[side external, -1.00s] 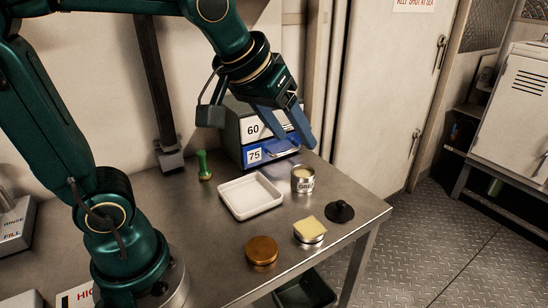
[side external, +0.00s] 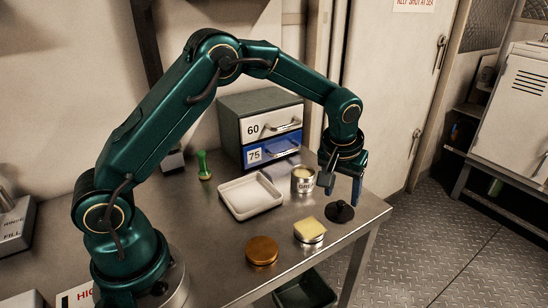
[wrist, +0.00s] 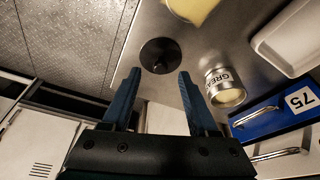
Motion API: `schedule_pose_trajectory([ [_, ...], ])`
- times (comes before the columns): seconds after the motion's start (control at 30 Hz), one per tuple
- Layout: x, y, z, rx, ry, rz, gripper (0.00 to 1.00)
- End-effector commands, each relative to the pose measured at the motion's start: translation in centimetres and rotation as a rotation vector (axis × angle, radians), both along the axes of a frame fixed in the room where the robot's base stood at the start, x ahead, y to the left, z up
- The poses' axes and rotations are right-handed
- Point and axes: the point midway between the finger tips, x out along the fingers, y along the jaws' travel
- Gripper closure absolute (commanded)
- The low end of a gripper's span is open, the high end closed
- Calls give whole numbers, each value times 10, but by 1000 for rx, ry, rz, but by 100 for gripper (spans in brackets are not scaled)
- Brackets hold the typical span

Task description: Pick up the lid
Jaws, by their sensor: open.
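The lid, a black disc with a small knob (side external: 340,213), lies flat on the steel bench near its right edge. It also shows in the wrist view (wrist: 160,55), just beyond and between the fingertips. My gripper (side external: 341,191) points down above the lid, with its blue fingers apart and nothing between them. In the wrist view my gripper (wrist: 159,75) is open around the line to the knob. The fingertips appear a little above the lid; I cannot tell the exact gap.
A grease tin (side external: 303,181) stands close behind my gripper. A drawer unit (side external: 232,125) stands behind.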

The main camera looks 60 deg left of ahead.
Motion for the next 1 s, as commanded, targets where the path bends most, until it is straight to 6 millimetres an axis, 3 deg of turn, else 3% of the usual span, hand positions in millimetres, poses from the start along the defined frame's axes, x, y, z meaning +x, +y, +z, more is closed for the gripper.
schedule_pose_trajectory([
  [0.3, 9, 4, -33, 0, 0, 0, 40],
  [0.6, 10, 5, -35, 0, -1, 0, 40],
  [0.63, 10, 5, -35, -1, -1, 1, 48],
  [0.77, 10, 5, -35, 0, -1, 0, 98],
  [1.0, 10, 4, -35, 0, -1, 0, 100],
])
